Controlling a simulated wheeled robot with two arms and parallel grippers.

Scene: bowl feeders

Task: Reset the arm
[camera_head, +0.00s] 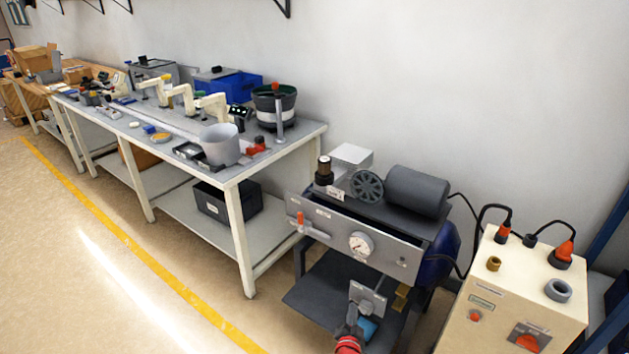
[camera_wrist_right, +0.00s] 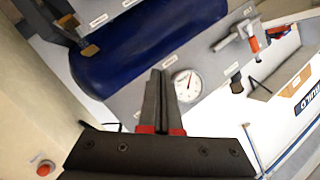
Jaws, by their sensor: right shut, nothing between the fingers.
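My right gripper (camera_head: 352,316) shows at the bottom of the head view, dark with red parts, in front of the compressor stand. In the right wrist view its two dark fingers (camera_wrist_right: 158,76) are pressed together with nothing between them. Beyond the fingertips are a round white gauge (camera_wrist_right: 187,86) on a grey panel and a dark blue tank (camera_wrist_right: 140,50). The fingers overlap the tank and panel in the picture; I see no clear contact. My left gripper is in neither view.
The compressor (camera_head: 400,190) stands on a dark stand with a gauge (camera_head: 361,245) on its front panel. A cream control box (camera_head: 510,300) with cables is at right. A long workbench (camera_head: 290,150) with bowls and tools is at left. The floor (camera_head: 90,270) at front left is clear.

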